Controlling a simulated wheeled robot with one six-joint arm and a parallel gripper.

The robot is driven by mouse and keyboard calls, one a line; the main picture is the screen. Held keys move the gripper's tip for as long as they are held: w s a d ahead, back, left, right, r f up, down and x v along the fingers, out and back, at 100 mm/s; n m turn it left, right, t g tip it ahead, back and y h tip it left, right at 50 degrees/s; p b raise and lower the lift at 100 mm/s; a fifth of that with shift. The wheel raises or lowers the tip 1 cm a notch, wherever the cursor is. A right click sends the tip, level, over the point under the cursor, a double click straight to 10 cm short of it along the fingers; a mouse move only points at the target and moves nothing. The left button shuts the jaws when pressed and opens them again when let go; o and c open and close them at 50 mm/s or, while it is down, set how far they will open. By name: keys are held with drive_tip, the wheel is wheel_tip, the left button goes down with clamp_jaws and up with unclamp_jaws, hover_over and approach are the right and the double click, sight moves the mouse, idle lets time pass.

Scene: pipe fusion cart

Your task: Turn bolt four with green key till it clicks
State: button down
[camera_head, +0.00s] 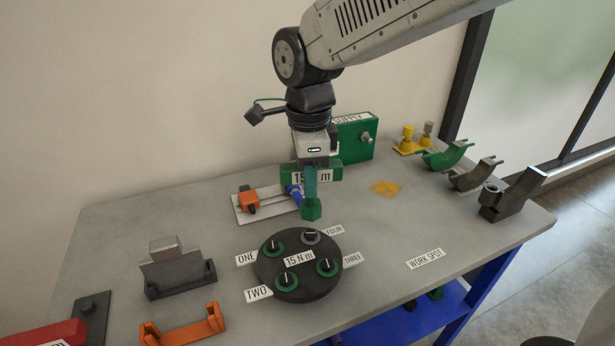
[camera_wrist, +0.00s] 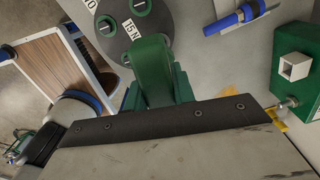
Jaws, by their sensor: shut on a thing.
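My gripper (camera_head: 313,158) is shut on the green key (camera_head: 311,209), which hangs upright with its wide socket end down. The socket is above and behind bolt four (camera_head: 310,237), apparently clear of it. Bolt four has a grey ring. All sit in a round dark disc (camera_head: 305,293) labelled 15 N m. In the wrist view the key (camera_wrist: 150,70) covers part of the disc (camera_wrist: 115,45), and bolt four cannot be made out.
A green block (camera_head: 335,172) with a partly covered label is behind the key. The bench (camera_head: 385,270) is clear near the work spot label (camera_head: 426,259).

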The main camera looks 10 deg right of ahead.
sight(308, 203)
drive_tip(key=n, duration=0.4)
drive_tip(key=shift+f, duration=0.1)
idle(0.3)
drive_tip(key=shift+f, duration=3.1)
drive_tip(key=shift+f, duration=0.25)
drive_tip(key=shift+m, duration=1.3)
drive_tip(key=shift+w+m, duration=0.1)
drive_tip(key=shift+m, duration=1.4)
